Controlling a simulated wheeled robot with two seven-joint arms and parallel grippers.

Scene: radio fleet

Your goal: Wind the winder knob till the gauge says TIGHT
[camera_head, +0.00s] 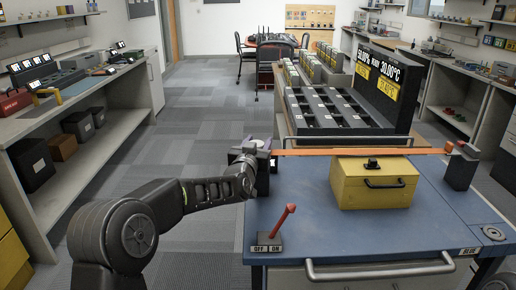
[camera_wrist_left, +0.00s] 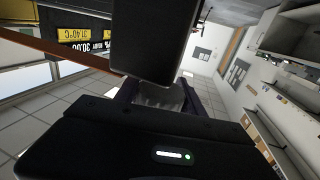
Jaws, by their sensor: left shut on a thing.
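My left gripper (camera_head: 255,150) is at the dark winder post (camera_head: 262,176) at the left edge of the blue bench. In the left wrist view, its fingers (camera_wrist_left: 160,95) are shut on the grey winder knob (camera_wrist_left: 158,97), partly hidden between them. The winder post (camera_wrist_left: 155,42) fills the top middle of that view. An orange strap (camera_head: 325,152) runs from the winder across the yellow box (camera_head: 350,186) to a dark post (camera_head: 460,170) on the right. I cannot make out a gauge reading. My right gripper is not in view.
A red lever (camera_head: 283,221) stands on an OFF/ON base at the bench's front left. A black slotted rack (camera_head: 330,112) with a temperature display (camera_head: 385,80) stands behind the box. The blue bench top (camera_head: 400,235) is clear in front. Shelves line both sides.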

